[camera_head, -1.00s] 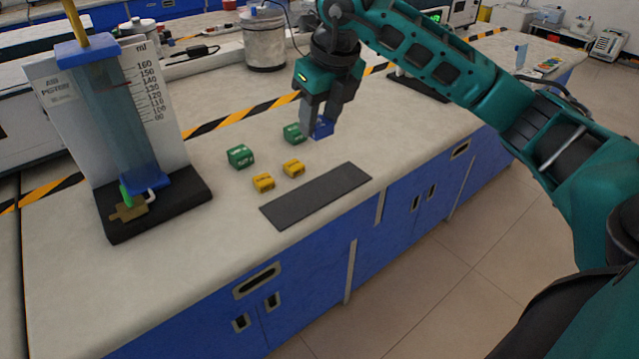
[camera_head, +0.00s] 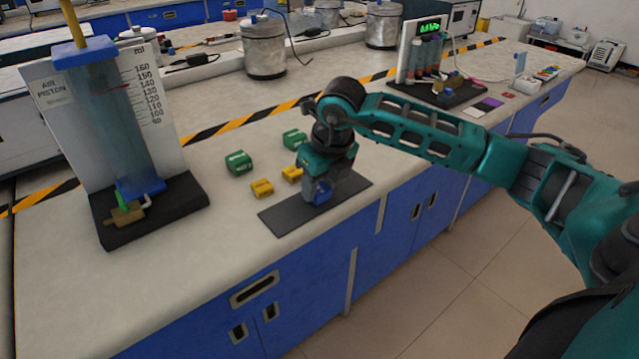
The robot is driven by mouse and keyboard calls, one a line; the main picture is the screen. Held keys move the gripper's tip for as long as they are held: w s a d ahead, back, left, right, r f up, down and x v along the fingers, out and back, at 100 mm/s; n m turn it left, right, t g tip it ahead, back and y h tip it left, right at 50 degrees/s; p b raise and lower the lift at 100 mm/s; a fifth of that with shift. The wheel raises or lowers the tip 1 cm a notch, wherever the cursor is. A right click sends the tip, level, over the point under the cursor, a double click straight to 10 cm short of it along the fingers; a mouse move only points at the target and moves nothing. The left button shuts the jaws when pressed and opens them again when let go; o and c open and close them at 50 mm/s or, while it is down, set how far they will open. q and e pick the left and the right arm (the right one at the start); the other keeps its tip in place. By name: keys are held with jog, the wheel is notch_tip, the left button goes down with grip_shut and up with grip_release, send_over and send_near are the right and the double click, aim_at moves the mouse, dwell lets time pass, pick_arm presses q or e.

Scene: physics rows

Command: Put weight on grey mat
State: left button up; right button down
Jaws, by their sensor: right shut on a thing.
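The grey mat (camera_head: 288,217) lies on the bench top along its front edge. My right gripper (camera_head: 318,195) is over the middle of the mat, pointing down, shut on a blue weight (camera_head: 319,192). The blue weight is at or just above the mat; I cannot tell whether it touches. Two green weights stand behind, one at the left (camera_head: 239,163) and one nearer the gripper (camera_head: 294,139). Two yellow weights stand close behind the mat, one at the left (camera_head: 262,188) and one (camera_head: 291,174) partly hidden by the gripper. My left gripper is not in view.
An air piston stand (camera_head: 155,215) is at the left of the bench. Metal canisters (camera_head: 264,48) and a second apparatus (camera_head: 436,92) stand farther back. Yellow-black tape (camera_head: 232,125) crosses the bench. The left front of the bench is clear.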

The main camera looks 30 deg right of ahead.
jog(key=shift+f, duration=0.1)
jog(key=c, duration=0.6)
grip_release()
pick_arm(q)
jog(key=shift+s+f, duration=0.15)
pick_arm(e)
jog(key=shift+r, duration=0.35)
pick_arm(q)
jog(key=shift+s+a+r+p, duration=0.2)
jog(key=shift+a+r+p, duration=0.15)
jog(key=shift+p, duration=0.45)
pick_arm(e)
jog(key=v, duration=1.1)
jog(key=shift+r, duration=0.3)
